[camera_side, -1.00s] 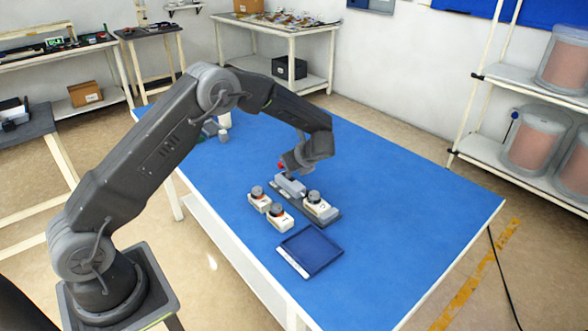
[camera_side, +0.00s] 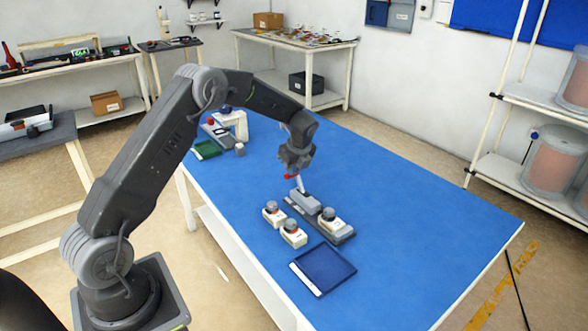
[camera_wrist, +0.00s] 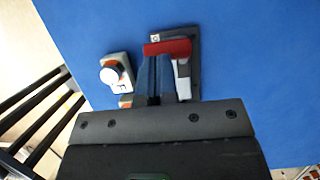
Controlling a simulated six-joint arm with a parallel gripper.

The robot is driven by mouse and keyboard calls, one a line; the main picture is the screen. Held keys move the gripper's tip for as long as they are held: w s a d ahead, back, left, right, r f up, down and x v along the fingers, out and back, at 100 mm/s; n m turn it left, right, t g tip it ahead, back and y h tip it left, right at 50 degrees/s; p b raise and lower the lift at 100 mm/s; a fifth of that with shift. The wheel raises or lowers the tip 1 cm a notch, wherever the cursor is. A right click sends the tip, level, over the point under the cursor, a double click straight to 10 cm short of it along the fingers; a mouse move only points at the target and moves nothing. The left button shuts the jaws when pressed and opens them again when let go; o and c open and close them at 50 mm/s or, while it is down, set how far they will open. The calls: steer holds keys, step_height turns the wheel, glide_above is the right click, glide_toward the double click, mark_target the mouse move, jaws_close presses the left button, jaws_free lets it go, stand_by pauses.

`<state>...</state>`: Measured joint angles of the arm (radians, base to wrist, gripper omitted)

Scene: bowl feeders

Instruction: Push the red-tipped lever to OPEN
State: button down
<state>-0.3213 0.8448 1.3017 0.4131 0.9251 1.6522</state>
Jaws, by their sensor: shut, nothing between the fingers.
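The lever's red tip (camera_side: 292,177) shows just below my gripper (camera_side: 298,175) in the side view. A light stem under it runs down to a grey housing (camera_side: 306,202), which sits on a dark base plate (camera_side: 340,236). In the wrist view the red tip (camera_wrist: 168,47) is a bar across the ends of my shut fingers (camera_wrist: 155,62). The fingers are at or very near it; I cannot tell whether they touch. Nothing is held between them. The OPEN marking is not readable, and the fingers and wrist hide part of the housing.
A dark blue tray (camera_side: 325,270) lies in front. A green item (camera_side: 207,149) and a white bracket (camera_side: 235,122) stand at the back left. The table's right side is clear.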

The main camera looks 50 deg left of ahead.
stand_by(0.5)
steer(key=v, duration=1)
steer(key=shift+a+r, duration=0.15)
steer(key=shift+a, duration=0.25)
